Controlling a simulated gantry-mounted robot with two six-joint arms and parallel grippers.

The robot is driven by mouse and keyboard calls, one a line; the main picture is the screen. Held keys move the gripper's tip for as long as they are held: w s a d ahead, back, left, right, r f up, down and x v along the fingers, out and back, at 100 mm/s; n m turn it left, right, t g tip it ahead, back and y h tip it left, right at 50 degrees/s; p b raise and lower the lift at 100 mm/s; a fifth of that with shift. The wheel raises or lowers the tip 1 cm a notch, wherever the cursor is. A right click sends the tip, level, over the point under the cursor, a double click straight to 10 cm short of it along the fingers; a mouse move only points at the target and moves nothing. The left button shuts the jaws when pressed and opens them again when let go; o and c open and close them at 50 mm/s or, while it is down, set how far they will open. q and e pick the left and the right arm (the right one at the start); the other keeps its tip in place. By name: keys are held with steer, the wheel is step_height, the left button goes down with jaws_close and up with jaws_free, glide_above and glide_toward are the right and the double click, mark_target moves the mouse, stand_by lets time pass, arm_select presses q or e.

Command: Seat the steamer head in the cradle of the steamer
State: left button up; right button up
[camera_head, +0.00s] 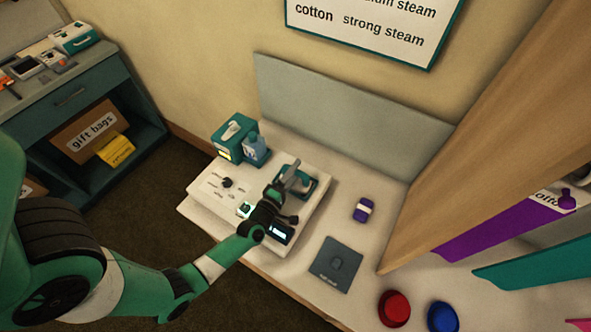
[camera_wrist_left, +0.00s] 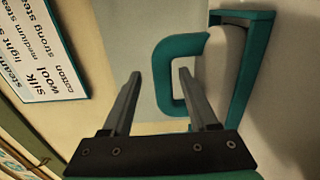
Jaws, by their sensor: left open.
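The steamer (camera_head: 215,200) is a white slab with a dial on the table. Its teal cradle (camera_head: 312,186) stands at the slab's right end, and it shows in the left wrist view as a teal frame (camera_wrist_left: 256,65). The steamer head's pale body (camera_wrist_left: 220,65) is beside or within that frame; I cannot tell whether it is fully seated. Its teal loop handle (camera_wrist_left: 160,75) sticks out toward my fingers. My left gripper (camera_head: 296,176) is open at the cradle. In the wrist view its fingers (camera_wrist_left: 160,72) stand apart around the handle's near bar. Contact is unclear.
A teal box (camera_head: 233,138) with a blue bottle (camera_head: 256,152) stands behind the steamer. A purple item (camera_head: 363,209) and a dark grey mat (camera_head: 337,266) lie to the right. Red (camera_head: 394,307) and blue (camera_head: 441,316) round items sit near a wooden panel (camera_head: 480,130).

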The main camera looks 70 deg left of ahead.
arm_select(q)
steer(key=p+v, duration=0.1)
steer(key=v, duration=1)
steer(key=shift+p, duration=0.35)
